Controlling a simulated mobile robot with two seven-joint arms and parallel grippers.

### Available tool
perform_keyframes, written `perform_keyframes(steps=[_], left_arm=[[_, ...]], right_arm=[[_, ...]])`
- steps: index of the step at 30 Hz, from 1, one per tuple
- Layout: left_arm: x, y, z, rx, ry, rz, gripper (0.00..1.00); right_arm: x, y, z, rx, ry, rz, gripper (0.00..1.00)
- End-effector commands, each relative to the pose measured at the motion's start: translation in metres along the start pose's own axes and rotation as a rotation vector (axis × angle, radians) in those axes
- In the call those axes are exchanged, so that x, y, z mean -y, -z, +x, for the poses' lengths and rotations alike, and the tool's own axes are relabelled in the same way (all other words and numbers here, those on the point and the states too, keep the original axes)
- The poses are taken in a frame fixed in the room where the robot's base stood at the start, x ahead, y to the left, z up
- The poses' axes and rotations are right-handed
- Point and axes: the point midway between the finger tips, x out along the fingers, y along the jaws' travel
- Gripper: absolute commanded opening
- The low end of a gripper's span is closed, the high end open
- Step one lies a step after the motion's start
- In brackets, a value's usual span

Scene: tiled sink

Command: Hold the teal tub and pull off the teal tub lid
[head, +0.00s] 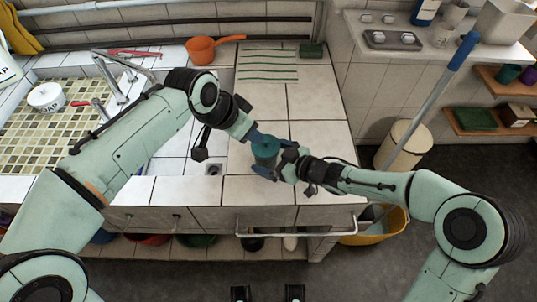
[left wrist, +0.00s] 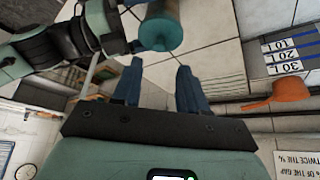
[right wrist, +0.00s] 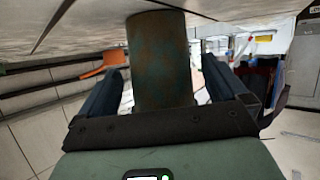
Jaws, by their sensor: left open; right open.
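The teal tub (head: 264,158) stands on the white tiled counter, with its teal lid (head: 265,143) on top. In the left wrist view the tub (left wrist: 168,10) and lid (left wrist: 160,36) lie beyond the fingertips. My left gripper (left wrist: 158,68) is open and empty, beside the lid on its far-left side in the head view. My right gripper (right wrist: 165,78) is open, with a finger on either side of the tub body (right wrist: 162,55). Gaps show between tub and fingers there. In the head view the right gripper (head: 275,163) partly covers the tub.
A tiled sink (head: 45,130) with a white pot (head: 46,97) is at left. A bin (head: 402,145) and yellow bucket (head: 378,228) stand right of the counter. Counter behind the tub is clear.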

Motion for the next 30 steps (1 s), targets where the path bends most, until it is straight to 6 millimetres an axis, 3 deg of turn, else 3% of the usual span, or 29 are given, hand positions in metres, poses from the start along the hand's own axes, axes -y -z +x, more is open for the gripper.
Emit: perform_keyframes(steps=[5, 13, 14, 19, 26, 30], left_arm=[[0.0000, 0.0000, -0.0001, 0.000, 0.000, 0.000, 0.43], [0.0000, 0.0000, -0.0001, 0.000, 0.000, 0.000, 0.43], [0.0000, 0.0000, -0.0001, 0.000, 0.000, 0.000, 0.43], [0.0000, 0.0000, -0.0001, 0.000, 0.000, 0.000, 0.43], [0.0000, 0.0000, -0.0001, 0.000, 0.000, 0.000, 0.43], [0.0010, 0.0018, -0.0001, 0.005, -0.002, 0.013, 0.85]], right_arm=[[0.0002, -0.0003, 0.0115, 0.001, 0.000, 0.000, 0.99], [0.0000, -0.0005, 0.0126, 0.002, 0.000, 0.000, 0.99], [0.0000, -0.0005, 0.0126, 0.002, 0.000, 0.000, 0.96], [0.0000, -0.0006, 0.0124, 0.002, -0.001, 0.000, 0.41], [-0.0001, -0.0006, 0.0123, 0.002, -0.001, 0.000, 0.39], [-0.0001, -0.0006, 0.0122, 0.002, -0.001, 0.000, 0.39]])
